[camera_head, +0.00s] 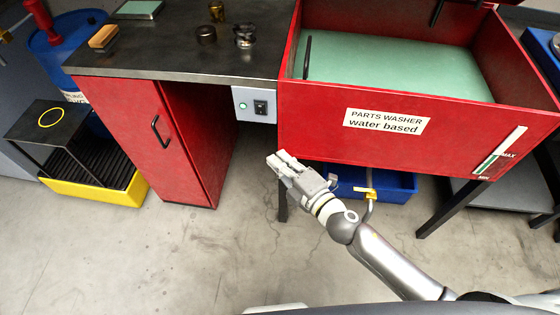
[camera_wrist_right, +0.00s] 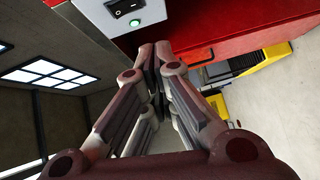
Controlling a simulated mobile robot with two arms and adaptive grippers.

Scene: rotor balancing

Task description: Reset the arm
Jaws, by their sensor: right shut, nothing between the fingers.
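My right gripper (camera_head: 277,160) shows in the head view, in front of the red parts washer and below the grey switch box. Its fingers are shut with nothing between them. In the right wrist view the closed fingertips (camera_wrist_right: 155,50) lie just below the switch box (camera_wrist_right: 125,12) in the picture. My right arm (camera_head: 385,260) comes in from the lower right. My left gripper is not in view.
The red parts washer (camera_head: 460,140) holds greenish liquid. A grey switch box (camera_head: 255,105) with a green light hangs under the dark worktop (camera_head: 180,55). A red cabinet (camera_head: 140,125), a blue bin (camera_head: 395,186) and a yellow tray (camera_head: 110,197) stand around. The floor (camera_head: 190,260) in front is clear.

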